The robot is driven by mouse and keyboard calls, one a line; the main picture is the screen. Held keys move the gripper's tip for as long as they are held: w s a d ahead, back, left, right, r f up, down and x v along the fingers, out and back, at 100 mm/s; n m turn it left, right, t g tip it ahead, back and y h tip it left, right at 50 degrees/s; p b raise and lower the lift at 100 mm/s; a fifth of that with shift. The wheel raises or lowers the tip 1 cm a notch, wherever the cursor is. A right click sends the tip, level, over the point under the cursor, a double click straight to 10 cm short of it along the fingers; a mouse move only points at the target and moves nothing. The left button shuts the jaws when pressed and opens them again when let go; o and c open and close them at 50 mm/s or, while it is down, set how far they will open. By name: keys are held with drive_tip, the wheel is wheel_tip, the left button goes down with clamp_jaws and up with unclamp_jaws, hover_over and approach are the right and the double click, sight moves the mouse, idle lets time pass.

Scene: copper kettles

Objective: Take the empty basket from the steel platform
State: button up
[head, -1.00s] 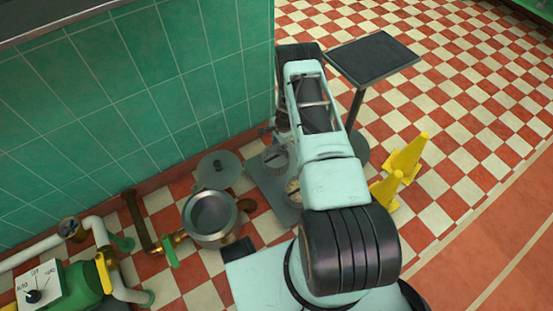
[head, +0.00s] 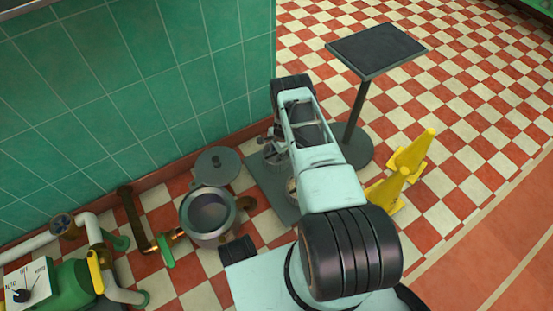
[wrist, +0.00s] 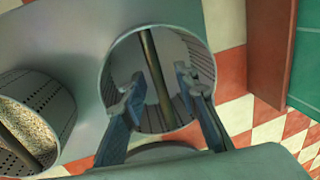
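The empty basket (wrist: 177,45) is a round perforated metal basket with a bar handle (wrist: 153,65) across its mouth. It stands upright on the grey steel platform (wrist: 75,28), which also shows in the head view (head: 272,190). My gripper (wrist: 160,76) is open over the basket's mouth, one finger on each side of the bar. I cannot tell whether the fingers touch it. A second basket (wrist: 62,96) with pale grain in it stands to the left in the wrist view. In the head view my arm hides most of the platform and the baskets.
An open kettle (head: 208,215) and its round lid (head: 217,165) are left of the platform, near pipes with valves. A green tiled wall (head: 150,110) rises behind. A dark-topped stand (head: 376,50) and yellow cones (head: 408,160) are to the right.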

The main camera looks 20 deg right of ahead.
clamp_jaws()
drive_tip(key=shift+r, duration=0.15)
